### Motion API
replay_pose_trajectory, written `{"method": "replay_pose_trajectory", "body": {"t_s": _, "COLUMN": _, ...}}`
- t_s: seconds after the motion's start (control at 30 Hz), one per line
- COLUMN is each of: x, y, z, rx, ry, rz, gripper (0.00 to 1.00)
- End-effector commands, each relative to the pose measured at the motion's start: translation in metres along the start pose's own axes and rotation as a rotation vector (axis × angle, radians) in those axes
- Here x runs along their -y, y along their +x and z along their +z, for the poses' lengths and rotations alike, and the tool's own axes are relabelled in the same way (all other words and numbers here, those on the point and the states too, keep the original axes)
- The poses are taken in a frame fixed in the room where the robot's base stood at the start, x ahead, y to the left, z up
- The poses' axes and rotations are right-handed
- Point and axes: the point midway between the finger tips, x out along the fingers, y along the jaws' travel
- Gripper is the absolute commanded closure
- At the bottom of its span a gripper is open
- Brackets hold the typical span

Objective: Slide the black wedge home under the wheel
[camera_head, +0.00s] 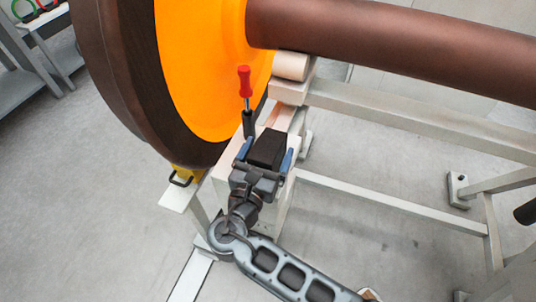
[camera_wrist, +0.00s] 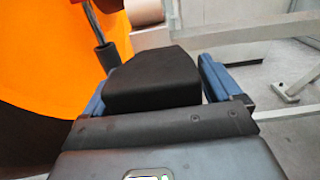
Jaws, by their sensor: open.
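The black wedge (camera_head: 268,147) sits on the pale stand beside the large wheel, whose orange face (camera_head: 200,75) and brown rim (camera_head: 125,90) fill the upper left. My gripper (camera_head: 265,155) is open, with its blue fingers on either side of the wedge. In the wrist view the wedge (camera_wrist: 155,80) lies between the fingers of my gripper (camera_wrist: 153,82). A gap shows between the wedge and the right finger; contact at the left finger is unclear. The wedge's underside is hidden.
A red-handled clamp lever (camera_head: 245,85) stands upright just beyond the left finger. A yellow block with a black handle (camera_head: 183,178) is low at the wheel's rim. The brown axle (camera_head: 400,45) crosses the upper right above pale frame rails (camera_head: 390,205). Open floor lies at lower left.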

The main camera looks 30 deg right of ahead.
Motion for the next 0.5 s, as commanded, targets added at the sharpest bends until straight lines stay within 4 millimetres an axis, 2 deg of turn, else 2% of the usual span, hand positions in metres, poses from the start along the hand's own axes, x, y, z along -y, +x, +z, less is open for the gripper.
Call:
{"method": "replay_pose_trajectory", "body": {"t_s": 0.07, "x": 0.0001, "y": -0.0002, "z": 0.0, "rx": 0.0, "ry": 0.0, "rz": 0.0, "gripper": 0.11}}
{"method": "replay_pose_trajectory", "body": {"t_s": 0.5, "x": 0.0002, "y": -0.0004, "z": 0.0, "rx": 0.0, "ry": 0.0, "rz": 0.0, "gripper": 0.53}}
